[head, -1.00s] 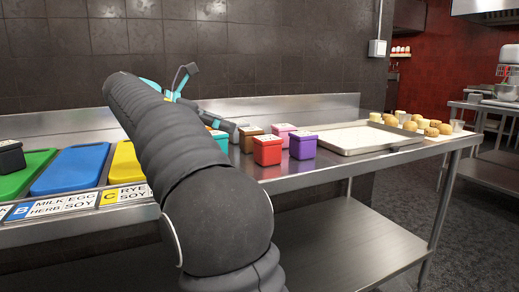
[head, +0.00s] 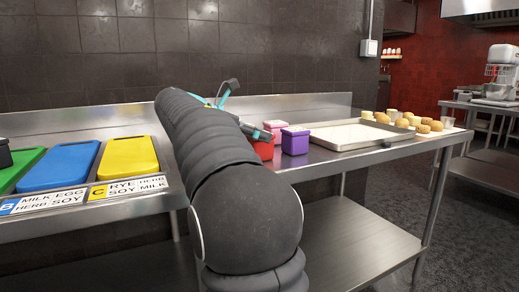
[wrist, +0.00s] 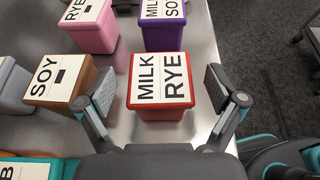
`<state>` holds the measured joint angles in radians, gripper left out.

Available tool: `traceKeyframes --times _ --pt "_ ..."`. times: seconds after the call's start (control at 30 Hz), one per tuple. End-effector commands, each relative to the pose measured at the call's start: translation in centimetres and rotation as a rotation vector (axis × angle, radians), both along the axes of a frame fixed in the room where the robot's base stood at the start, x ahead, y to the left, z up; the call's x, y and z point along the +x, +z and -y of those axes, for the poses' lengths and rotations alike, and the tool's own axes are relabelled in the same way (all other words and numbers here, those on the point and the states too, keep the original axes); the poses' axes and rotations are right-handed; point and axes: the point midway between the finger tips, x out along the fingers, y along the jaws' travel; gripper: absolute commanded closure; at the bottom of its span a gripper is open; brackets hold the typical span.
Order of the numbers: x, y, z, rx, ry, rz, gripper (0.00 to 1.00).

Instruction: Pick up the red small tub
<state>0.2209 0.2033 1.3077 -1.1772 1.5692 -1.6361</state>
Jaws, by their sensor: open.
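The red small tub (wrist: 161,84) stands upright on the steel counter in the wrist view, with a white lid label reading MILK RYE. My gripper (wrist: 166,98) is open, with one finger on each side of the tub. Gaps show between the fingers and the tub's sides, so it is not gripped. In the head view the red tub (head: 264,150) is partly hidden behind my arm, and the gripper's fingertips cannot be made out clearly.
A brown SOY tub (wrist: 60,85) stands close left of my left finger. A pink tub (wrist: 92,25) and a purple tub (head: 295,140) stand just beyond. A metal tray (head: 352,135) lies to the right. Coloured boards, including a yellow one (head: 128,157), lie left.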

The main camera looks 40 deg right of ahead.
Motion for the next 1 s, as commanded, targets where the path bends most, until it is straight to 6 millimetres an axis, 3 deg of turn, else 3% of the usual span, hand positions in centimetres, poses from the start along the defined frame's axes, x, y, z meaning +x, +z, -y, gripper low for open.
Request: traceKeyframes --times 0.33,0.37,0.63,1.0 --pt "-0.17 -0.37 0.9 0.0 0.0 0.0 0.06" --pt "-0.17 -0.37 0.9 0.0 0.0 0.0 0.09" --pt "-0.16 -0.38 0.89 0.0 0.0 0.0 0.76" --pt "-0.16 -0.01 0.89 0.0 0.001 0.0 0.79"
